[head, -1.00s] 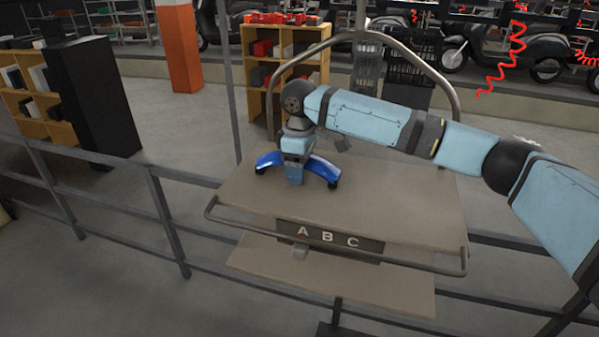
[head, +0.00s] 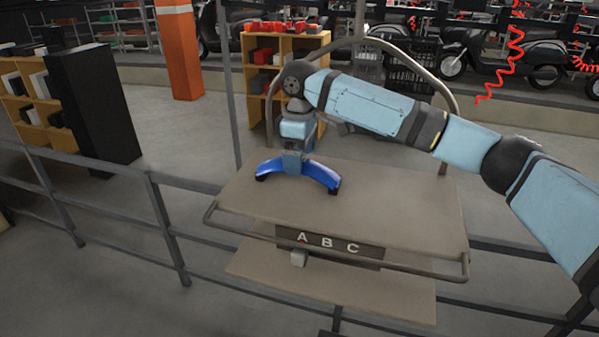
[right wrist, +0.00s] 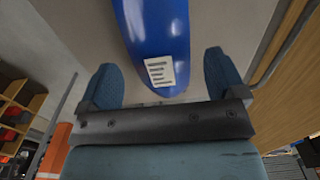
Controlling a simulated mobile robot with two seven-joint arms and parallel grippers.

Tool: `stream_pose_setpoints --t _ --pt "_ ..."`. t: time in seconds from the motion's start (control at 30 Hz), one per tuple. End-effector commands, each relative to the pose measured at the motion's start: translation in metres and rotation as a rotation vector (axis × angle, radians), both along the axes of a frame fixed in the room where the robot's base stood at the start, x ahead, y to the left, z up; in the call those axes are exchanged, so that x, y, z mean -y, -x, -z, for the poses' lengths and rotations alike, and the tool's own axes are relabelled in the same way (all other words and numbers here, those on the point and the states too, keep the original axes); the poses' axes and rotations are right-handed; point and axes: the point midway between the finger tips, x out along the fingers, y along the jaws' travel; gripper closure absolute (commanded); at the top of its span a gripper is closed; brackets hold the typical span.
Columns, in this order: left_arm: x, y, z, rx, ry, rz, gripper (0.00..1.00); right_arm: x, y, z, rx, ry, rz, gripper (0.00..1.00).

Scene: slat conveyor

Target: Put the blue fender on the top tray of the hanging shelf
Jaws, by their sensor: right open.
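The blue fender (head: 318,173) lies on the top tray (head: 390,211) of the hanging shelf, towards its back left. It is a curved glossy piece with dark ends resting on the tray. My right gripper (head: 292,163) is directly above and behind the fender's middle. In the right wrist view its two fingers (right wrist: 164,75) are wide apart with nothing clamped between them. My left gripper is not in view.
A lower tray (head: 370,291) hangs beneath, with an A B C sign (head: 328,243) between. A metal rail edges the top tray's front. Grey railings (head: 165,222) stand to the left. An orange shelf unit (head: 262,85) stands behind. The top tray's right side is clear.

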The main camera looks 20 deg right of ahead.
Motion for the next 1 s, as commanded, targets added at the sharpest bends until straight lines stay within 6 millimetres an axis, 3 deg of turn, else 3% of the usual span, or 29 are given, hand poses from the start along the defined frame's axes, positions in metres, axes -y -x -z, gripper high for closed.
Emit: stream_pose_setpoints --t 0.2,0.4,0.83,1.0 --pt "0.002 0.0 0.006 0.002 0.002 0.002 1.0 -0.001 0.0 -0.045 0.001 -0.002 -0.001 0.11" --pt "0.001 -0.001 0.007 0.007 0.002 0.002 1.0 0.0 0.0 -0.068 0.0 0.0 0.0 0.11" --pt "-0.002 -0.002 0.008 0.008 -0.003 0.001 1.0 -0.002 0.0 -0.073 -0.001 -0.003 0.0 0.11" --pt "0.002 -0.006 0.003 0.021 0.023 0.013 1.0 -0.025 0.007 -0.066 0.0 -0.066 -0.001 0.11"
